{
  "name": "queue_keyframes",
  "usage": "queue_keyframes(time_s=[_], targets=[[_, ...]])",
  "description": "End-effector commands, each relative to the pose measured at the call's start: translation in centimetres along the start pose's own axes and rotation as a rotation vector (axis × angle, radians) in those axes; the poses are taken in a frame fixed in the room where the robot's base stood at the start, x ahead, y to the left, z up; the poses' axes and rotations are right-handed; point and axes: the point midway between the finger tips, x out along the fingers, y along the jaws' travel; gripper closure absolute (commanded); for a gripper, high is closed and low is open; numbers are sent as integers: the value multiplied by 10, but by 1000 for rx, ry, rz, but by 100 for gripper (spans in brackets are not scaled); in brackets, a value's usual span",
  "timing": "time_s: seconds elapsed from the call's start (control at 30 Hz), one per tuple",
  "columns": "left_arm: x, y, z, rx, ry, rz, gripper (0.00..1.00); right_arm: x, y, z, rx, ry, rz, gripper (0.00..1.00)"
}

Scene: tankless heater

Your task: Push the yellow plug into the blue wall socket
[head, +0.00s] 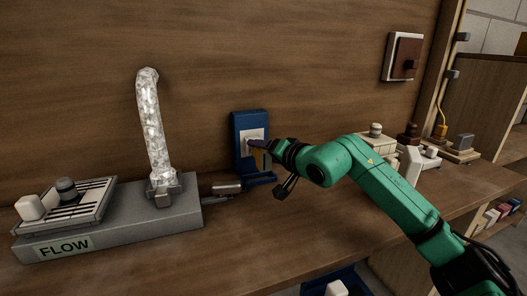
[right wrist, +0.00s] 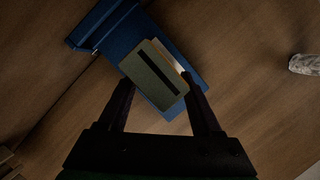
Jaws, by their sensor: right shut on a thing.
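The blue wall socket (head: 238,122) stands upright against the wooden wall, with a pale plate (head: 254,133) on its front. It also shows in the right wrist view (right wrist: 107,28), tilted. My right gripper (head: 266,150) reaches in from the right, right in front of the socket. It is shut on the yellow plug (head: 267,161), whose dull olive-yellow back with a dark slot shows between the fingers in the right wrist view (right wrist: 150,88). The plug overlaps the socket's pale plate; its front is hidden, so I cannot tell how deep it sits. My left gripper is not in view.
A grey FLOW unit (head: 120,226) with a clear, bubbly spout (head: 150,120) stands left of the socket. A brown switch on a white plate (head: 388,58) is on the wall at upper right. Small fixtures (head: 414,163) stand behind my right arm. The front counter is mostly bare.

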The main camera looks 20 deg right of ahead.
Motion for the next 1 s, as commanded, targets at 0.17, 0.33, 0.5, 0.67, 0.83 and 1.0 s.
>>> queue_keyframes(time_s=[0.17, 0.33, 0.5, 0.67, 0.83, 1.0], targets=[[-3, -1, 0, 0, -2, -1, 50, 4, -1, -2, -1, 0, -1, 100], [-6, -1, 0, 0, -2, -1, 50, 8, -1, -4, 0, 0, 0, 100], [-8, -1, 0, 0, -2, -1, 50, 12, -1, -5, 0, 1, -1, 100], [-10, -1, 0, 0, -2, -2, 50, 16, -1, -7, -1, 1, -1, 100], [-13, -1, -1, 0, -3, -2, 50, 20, -1, -8, 0, 0, 0, 100], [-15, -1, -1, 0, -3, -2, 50, 24, -2, -10, 0, 0, -1, 100]])
